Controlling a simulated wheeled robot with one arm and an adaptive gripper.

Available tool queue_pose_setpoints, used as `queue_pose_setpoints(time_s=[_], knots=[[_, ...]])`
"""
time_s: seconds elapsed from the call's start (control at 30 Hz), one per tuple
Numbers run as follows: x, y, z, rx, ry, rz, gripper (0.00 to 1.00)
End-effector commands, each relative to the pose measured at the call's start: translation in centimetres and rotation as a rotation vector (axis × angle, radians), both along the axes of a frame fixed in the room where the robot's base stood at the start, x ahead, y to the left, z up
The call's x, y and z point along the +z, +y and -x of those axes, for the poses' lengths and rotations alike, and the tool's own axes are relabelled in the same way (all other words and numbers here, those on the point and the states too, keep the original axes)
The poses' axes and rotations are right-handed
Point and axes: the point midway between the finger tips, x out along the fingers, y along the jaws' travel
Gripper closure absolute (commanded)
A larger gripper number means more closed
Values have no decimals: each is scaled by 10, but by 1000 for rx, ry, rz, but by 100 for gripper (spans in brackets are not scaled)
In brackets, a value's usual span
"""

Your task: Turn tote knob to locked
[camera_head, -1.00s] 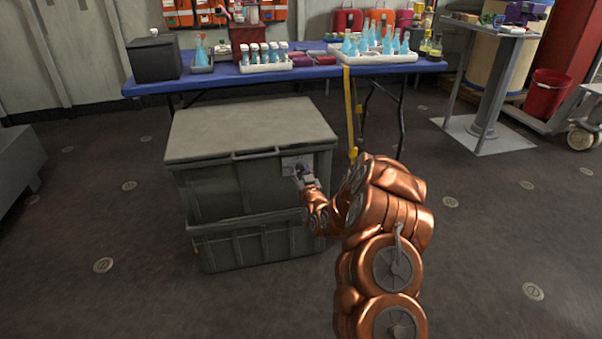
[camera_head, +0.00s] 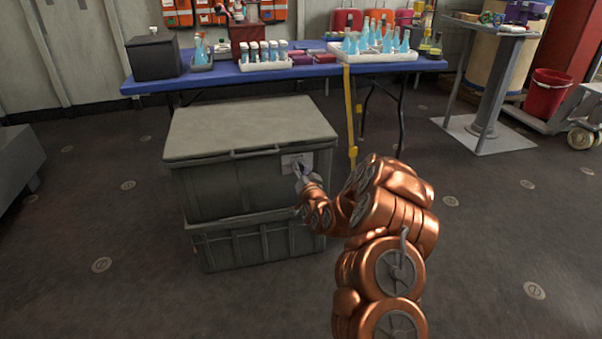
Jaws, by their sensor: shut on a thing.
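The grey tote (camera_head: 222,189) has a closed lid (camera_head: 245,127) and stands stacked on another grey tote (camera_head: 262,243). A light plate (camera_head: 291,160) sits on the front of the upper tote, near its right end. My gripper (camera_head: 299,172) is at this plate, shut on the tote knob. The knob is small and mostly hidden by the gripper fingers, so I cannot read its angle or any marking. My copper arm reaches in from the lower right.
A blue-topped table (camera_head: 310,73) stands behind the totes, with flasks, a white tray (camera_head: 375,55) and a dark box (camera_head: 153,57) on it. A yellow strap (camera_head: 350,110) hangs from its edge. The floor left and right of the totes is clear.

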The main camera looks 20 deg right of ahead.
Motion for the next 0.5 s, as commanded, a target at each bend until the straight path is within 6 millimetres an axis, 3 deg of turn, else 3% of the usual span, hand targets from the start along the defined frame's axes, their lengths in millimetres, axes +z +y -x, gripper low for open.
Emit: queue_pose_setpoints(time_s=[0.5], knots=[[-3,-2,0,0,-64,-486,98]])
